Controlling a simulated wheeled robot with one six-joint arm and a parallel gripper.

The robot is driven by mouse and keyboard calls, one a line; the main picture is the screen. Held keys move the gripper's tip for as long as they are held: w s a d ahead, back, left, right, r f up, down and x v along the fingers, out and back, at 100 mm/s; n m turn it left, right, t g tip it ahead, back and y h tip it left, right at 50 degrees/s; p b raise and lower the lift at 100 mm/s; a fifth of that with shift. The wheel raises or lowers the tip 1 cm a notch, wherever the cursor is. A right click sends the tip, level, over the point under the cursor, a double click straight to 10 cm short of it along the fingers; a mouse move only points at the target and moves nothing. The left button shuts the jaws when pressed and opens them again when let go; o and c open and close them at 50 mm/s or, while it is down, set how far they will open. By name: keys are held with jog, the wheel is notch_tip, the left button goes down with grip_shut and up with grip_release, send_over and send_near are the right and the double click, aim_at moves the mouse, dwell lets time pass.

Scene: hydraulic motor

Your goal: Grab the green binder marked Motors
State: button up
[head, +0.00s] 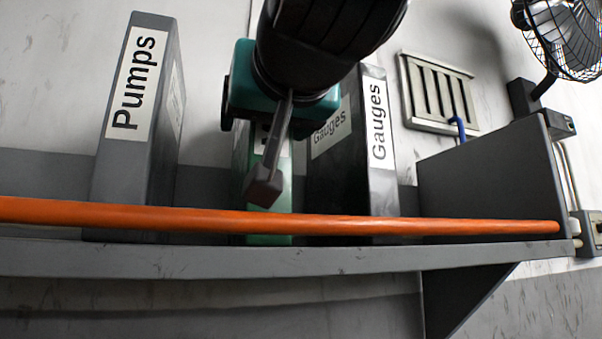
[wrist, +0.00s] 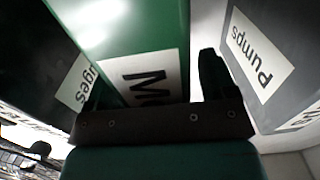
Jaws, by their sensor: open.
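The green binder (head: 268,228) stands upright on the shelf in the head view, largely hidden behind my gripper. In the wrist view, the green binder (wrist: 130,45) shows close up, with a white label (wrist: 155,78) whose visible letters begin "Mo". My gripper (head: 264,184) is in front of the binder in the head view. In the wrist view, my gripper (wrist: 150,88) is open, with one finger at each side of the binder. A light gap shows between the binder and the right finger. How deep the fingers reach along its sides I cannot tell.
A grey Pumps binder (head: 135,125) stands to the left, with a gap. An orange rail (head: 420,226) runs along the shelf front (head: 150,259), across the binders' lower parts. A grey side panel (head: 485,180) closes the right end.

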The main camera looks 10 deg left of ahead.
jog(key=c, duration=1.3)
jog(key=shift+r, duration=0.1)
